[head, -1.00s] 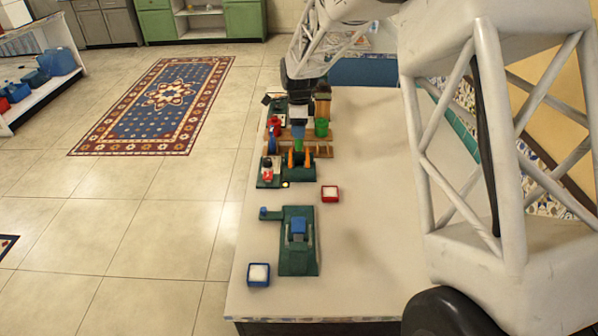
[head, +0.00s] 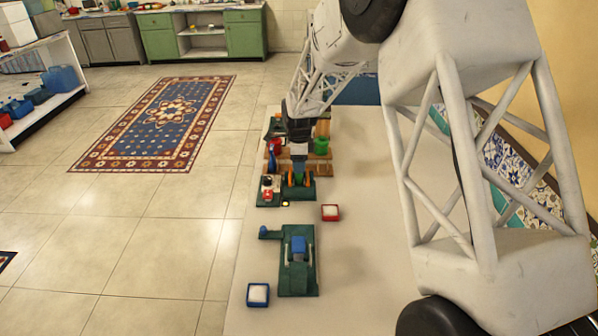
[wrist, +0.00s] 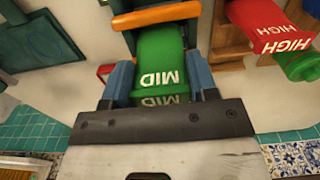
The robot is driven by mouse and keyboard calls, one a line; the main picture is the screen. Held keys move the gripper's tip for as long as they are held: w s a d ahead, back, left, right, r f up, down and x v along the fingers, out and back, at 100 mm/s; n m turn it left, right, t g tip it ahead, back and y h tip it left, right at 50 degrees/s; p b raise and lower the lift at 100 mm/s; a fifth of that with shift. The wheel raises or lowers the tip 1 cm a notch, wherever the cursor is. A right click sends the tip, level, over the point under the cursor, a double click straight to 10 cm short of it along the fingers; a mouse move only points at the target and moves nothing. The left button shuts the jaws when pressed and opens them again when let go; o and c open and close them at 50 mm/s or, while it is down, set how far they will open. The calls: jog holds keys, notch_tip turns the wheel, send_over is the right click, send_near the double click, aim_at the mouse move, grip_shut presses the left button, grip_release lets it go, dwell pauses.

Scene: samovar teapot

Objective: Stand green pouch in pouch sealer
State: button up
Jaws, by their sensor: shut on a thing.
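The green pouch (wrist: 161,62), marked "MID", sits between the two blue fingers of my gripper (wrist: 162,85) in the wrist view. My gripper (head: 299,153) is shut on it. In the head view a bit of green shows below the gripper, between the orange jaws of the pouch sealer (head: 309,190). The sealer has a dark green base. In the wrist view an orange bar of the sealer (wrist: 157,16) lies just beyond the pouch's far end. I cannot tell whether the pouch touches the sealer's floor.
A red item marked "HIGH" (wrist: 272,25) is close to the right in the wrist view. A green container (head: 322,145) stands behind by a wooden rack. A red tray (head: 330,212), a blue tray (head: 258,294) and another green device (head: 298,272) are nearer. The table's right side is clear.

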jog(key=shift+f, duration=0.1)
jog(key=shift+f, duration=1.75)
jog(key=shift+f, duration=0.15)
jog(key=o, duration=1)
jog(key=shift+r, duration=6.15)
